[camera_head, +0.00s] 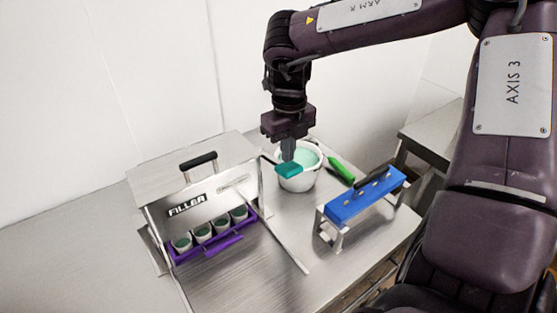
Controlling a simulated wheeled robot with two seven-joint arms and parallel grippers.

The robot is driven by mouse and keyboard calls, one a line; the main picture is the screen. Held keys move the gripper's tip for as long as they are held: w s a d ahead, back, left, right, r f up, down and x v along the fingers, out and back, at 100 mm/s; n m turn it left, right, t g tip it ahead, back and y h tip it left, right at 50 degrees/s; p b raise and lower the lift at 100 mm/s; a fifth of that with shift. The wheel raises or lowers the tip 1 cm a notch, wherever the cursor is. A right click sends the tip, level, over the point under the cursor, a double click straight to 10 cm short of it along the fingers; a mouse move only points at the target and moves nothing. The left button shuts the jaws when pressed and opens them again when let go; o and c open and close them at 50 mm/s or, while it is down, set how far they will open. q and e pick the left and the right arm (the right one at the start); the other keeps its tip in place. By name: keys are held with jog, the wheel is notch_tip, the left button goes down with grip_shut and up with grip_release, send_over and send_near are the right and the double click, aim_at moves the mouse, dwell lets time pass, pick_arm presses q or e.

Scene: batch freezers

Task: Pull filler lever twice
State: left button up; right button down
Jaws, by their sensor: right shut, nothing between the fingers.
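The steel filler (158,178), labelled FILLER, stands at the left of the steel table. A black bar handle (198,161) sits on its top; I cannot tell whether this is the lever. A purple tray (216,244) with several white cups (202,232) of dark green filling stands at its front. My right gripper (288,158) is shut and points down over a white pot (297,182), to the right of the filler. A teal block-shaped piece (289,170) shows just below the fingertips, against the pot's rim; whether they touch is unclear. My left gripper is out of view.
A blue block on a metal stand (362,198), with dark handled parts on top, stands at the right. A green utensil (340,170) lies behind it. A thin metal rail (285,243) crosses the table. The table's front middle (235,285) is clear.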

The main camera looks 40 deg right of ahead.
jog(key=shift+f, duration=0.15)
notch_tip(320, 180, down, 8)
jog(key=b, duration=0.6)
dwell(0.7)
jog(key=shift+r+p, duration=3.05)
jog(key=shift+r, duration=1.1)
notch_tip(320, 180, up, 5)
jog(key=p, duration=0.4)
